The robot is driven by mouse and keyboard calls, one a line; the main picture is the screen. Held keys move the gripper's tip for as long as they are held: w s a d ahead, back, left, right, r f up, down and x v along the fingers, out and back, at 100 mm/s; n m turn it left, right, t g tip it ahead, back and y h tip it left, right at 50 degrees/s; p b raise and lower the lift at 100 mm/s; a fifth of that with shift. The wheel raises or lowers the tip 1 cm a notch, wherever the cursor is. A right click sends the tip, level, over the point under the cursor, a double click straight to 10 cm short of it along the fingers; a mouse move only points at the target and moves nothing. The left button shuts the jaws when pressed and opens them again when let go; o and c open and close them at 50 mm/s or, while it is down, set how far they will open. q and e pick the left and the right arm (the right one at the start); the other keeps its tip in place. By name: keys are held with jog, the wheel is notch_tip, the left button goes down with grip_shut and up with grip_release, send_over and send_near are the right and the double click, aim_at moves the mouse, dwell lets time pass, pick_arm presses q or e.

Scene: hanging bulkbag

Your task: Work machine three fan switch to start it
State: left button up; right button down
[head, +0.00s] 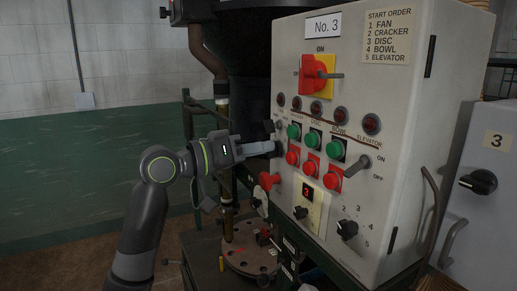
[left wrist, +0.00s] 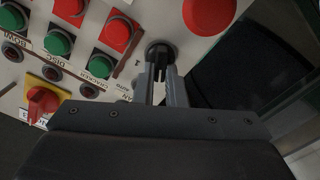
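The light grey control cabinet of machine No. 3 (head: 400,115) fills the right half of the head view. The fan switch, a black rotary lever switch, sits at the left of its lower panel; its round black base shows in the left wrist view (left wrist: 158,49). My left gripper (left wrist: 160,84) is at this switch, with one grey finger on each side of the black lever. In the head view my left gripper (head: 258,149) reaches the panel from the left and hides most of the switch. Whether the fingers press on the lever is unclear. My right gripper is not in view.
A red mushroom button (head: 269,181) is close below the switch; it also shows in the left wrist view (left wrist: 209,14). Green buttons (head: 312,138) and red buttons (head: 310,167) are to the right. A red-yellow main switch (head: 317,75) is above. Pipes stand behind my arm.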

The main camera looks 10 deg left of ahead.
pick_arm(q)
grip_shut()
jog(key=shift+s+d+f+m+b, duration=0.1)
jog(key=shift+s+m+b, duration=0.05)
jog(key=shift+m+b, duration=2.45)
jog(key=shift+s+d+m+b, duration=0.15)
jog(key=shift+m+b, duration=1.55)
jog(key=shift+m, duration=1.7)
jog(key=o, duration=0.7)
grip_release()
jog(key=shift+c, duration=0.2)
jog(key=shift+a, duration=0.1)
